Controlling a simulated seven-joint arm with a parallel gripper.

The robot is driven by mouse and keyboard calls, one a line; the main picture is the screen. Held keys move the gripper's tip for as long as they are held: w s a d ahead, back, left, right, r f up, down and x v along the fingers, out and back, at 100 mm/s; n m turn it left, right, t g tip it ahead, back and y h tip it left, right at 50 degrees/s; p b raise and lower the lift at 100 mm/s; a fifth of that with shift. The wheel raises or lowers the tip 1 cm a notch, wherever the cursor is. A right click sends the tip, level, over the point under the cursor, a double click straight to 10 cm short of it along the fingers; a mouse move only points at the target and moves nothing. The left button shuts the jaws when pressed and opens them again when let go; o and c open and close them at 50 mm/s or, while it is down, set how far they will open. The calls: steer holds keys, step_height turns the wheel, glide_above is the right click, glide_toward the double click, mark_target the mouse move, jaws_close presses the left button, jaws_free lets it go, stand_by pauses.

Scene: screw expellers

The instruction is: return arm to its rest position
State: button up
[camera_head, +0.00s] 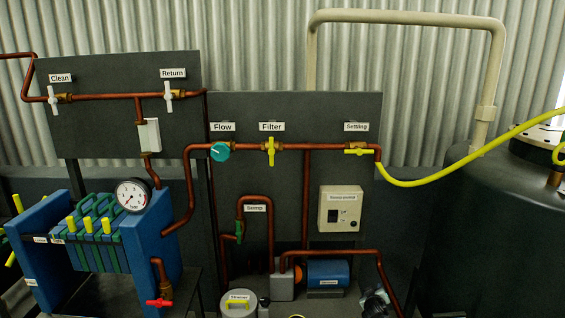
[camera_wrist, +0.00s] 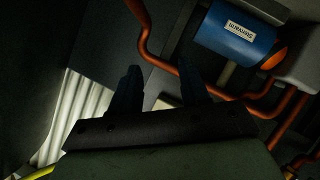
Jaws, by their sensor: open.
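My gripper (camera_wrist: 160,78) shows in the wrist view with its two dark fingers spread apart and nothing seen between them. A copper pipe (camera_wrist: 150,50) runs close beyond the fingertips. A blue cylinder (camera_wrist: 238,33) with a white label lies past that pipe; it also shows in the head view (camera_head: 328,272), low in the middle. A dark shape (camera_head: 377,300) at the bottom edge of the head view, right of the cylinder, may be part of my gripper; I cannot tell. The rest of my arm is not clearly seen.
Dark panels carry copper pipes with the Clean (camera_head: 53,99), Return (camera_head: 168,96), Flow (camera_head: 220,152), Filter (camera_head: 271,151) and Settling (camera_head: 357,152) valves. A blue filter press (camera_head: 150,240) stands left. A dark tank (camera_head: 490,230) with a yellow hose (camera_head: 455,165) stands right.

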steer(key=s+a+f+m+g, duration=0.1)
steer(key=s+a+f+g, duration=0.15)
steer(key=s+f, duration=0.6)
steer(key=s+a+f+m+g, duration=0.15)
steer(key=s+f+g, duration=0.25)
steer(key=s+f, duration=0.45)
steer(key=s+a+f+m+g, duration=0.1)
steer(key=s+a+f+g, duration=0.2)
steer(key=s+f, duration=0.55)
steer(key=s+a+g+y, duration=0.1)
steer(key=s+a+g, duration=0.2)
steer(key=s, duration=0.7)
steer(key=s+a+f+g+y, duration=0.1)
steer(key=s+a+g, duration=0.2)
steer(key=s, duration=0.8)
steer(key=s+a+f+g+y, duration=0.1)
steer(key=s+a+g+y, duration=0.1)
steer(key=s, duration=0.8)
steer(key=shift+s+a+f+g, duration=0.2)
steer(key=shift+a+g, duration=0.65)
steer(key=shift+a, duration=0.25)
steer(key=shift+m, duration=0.25)
